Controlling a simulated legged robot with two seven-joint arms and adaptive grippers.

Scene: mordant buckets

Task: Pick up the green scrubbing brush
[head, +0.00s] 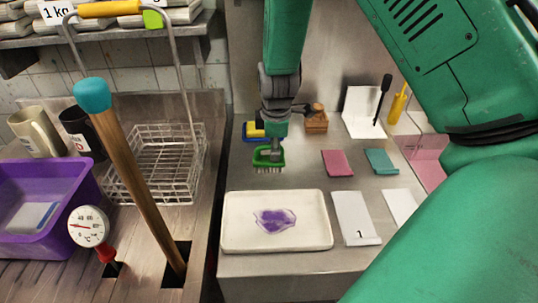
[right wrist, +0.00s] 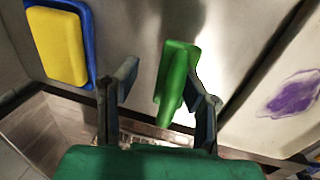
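The green scrubbing brush (head: 262,158) is on the grey worktop behind the white tray, with pale bristles showing at its lower edge. My right gripper (head: 276,146) points down at it from above and hides part of its top. In the right wrist view the brush (right wrist: 178,78) lies between the two spread fingers of my right gripper (right wrist: 162,82). It is close to the right-hand finger, and a gap separates it from the left-hand finger. I cannot tell whether the right-hand finger touches it. My left gripper is not in view.
A blue tray with a yellow sponge (right wrist: 58,45) is close behind the brush. A white tray (head: 234,236) with a purple stain stands in front. A wooden block (head: 316,122), pink (head: 337,163) and teal (head: 381,161) pieces are to the right. A wire basket (head: 155,185) stands left.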

